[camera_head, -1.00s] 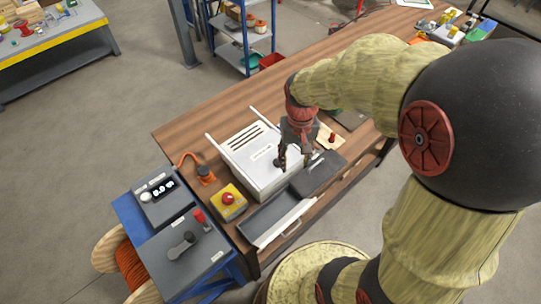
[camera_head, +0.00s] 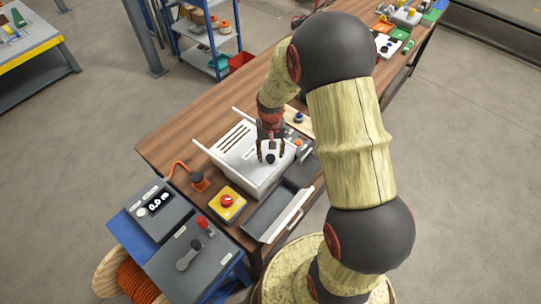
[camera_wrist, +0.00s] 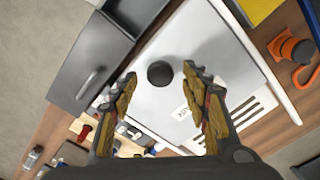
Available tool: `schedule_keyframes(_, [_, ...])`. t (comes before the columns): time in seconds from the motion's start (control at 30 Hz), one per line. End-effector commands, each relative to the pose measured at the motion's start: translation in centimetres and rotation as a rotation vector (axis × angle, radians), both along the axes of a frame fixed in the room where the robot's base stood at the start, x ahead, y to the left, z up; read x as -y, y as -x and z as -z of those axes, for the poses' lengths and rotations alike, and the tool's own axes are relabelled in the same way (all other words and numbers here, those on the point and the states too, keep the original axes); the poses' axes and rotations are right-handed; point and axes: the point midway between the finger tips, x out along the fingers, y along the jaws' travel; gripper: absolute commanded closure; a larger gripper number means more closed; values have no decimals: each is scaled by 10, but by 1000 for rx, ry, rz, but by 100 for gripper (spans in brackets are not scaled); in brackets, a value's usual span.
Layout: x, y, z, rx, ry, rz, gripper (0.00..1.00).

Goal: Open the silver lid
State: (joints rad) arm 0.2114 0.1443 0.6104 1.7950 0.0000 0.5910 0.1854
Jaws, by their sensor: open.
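The silver lid (camera_head: 241,158) appears as the pale metal top of a slotted box on the bench. It looks closed and flat. In the wrist view the lid (camera_wrist: 205,50) fills the middle, with a round black knob (camera_wrist: 160,73) and a small printed label on it. My gripper (camera_head: 270,154) points down over the right part of the lid. In the wrist view my open gripper (camera_wrist: 159,76) has one finger on each side of the knob, apart from it. The gap between the fingertips and the lid's surface is hard to judge.
A dark open tray (camera_head: 268,217) lies in front of the box. A yellow block with a red button (camera_head: 227,202) and an orange-corded device (camera_head: 199,181) stand to its left. Grey control boxes (camera_head: 187,254) sit at front left. The bench's back left is clear.

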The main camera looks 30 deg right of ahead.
Motion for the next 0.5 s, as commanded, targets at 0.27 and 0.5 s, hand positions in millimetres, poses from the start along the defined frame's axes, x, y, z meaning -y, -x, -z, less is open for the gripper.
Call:
schedule_keyframes(0.27, [0,0,14,-1,0,0,53])
schedule_keyframes(0.5, [0,0,14,-1,0,-1,57])
